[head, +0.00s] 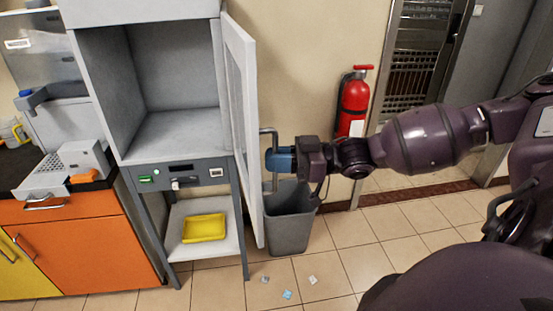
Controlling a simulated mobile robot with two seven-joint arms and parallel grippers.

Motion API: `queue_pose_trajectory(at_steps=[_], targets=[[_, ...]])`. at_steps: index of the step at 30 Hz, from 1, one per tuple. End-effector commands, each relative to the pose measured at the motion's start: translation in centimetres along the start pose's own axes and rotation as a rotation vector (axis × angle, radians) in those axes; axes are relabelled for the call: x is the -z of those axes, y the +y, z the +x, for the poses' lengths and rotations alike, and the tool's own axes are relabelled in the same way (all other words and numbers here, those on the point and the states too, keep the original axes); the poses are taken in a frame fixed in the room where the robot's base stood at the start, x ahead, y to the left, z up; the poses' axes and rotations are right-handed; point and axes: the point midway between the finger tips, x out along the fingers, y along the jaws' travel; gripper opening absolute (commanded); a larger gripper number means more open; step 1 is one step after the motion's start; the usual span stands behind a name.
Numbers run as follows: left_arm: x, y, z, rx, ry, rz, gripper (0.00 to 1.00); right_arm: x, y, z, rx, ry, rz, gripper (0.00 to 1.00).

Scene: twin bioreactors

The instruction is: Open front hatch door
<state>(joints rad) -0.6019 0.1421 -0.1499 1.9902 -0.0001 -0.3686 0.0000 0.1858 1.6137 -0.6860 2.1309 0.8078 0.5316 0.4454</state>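The front hatch door (240,110) is a tall pale panel hinged on the right side of the grey cabinet (175,135). It stands swung wide open and is seen nearly edge-on, so the empty inside of the cabinet shows. The bar-shaped door handle (275,183) is on the door's outer, right-hand face. My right gripper (279,159) reaches in from the right with its blue fingers closed around the middle of the handle, hiding that part. My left gripper is not in view.
A grey bin (290,228) stands below my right gripper. A red fire extinguisher (353,104) hangs on the wall behind. A yellow tray (204,228) lies on the cabinet's lower shelf. Small scraps (288,295) lie on the tiled floor. An orange cupboard (85,245) stands at left.

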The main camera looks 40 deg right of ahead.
Motion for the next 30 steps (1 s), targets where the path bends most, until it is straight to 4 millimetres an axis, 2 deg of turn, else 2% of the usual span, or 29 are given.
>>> queue_pose_trajectory(at_steps=[9,14,30], targets=[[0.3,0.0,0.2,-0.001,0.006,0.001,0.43,0.0,0.0,0.0,0.0,0.0,-0.003,0.21],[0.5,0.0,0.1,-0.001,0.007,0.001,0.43,0.0,0.0,-0.8,-0.001,-0.002,-0.004,0.21],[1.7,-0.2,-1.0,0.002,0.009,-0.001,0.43,0.1,0.1,-8.7,-0.002,-0.004,-0.003,0.21]])
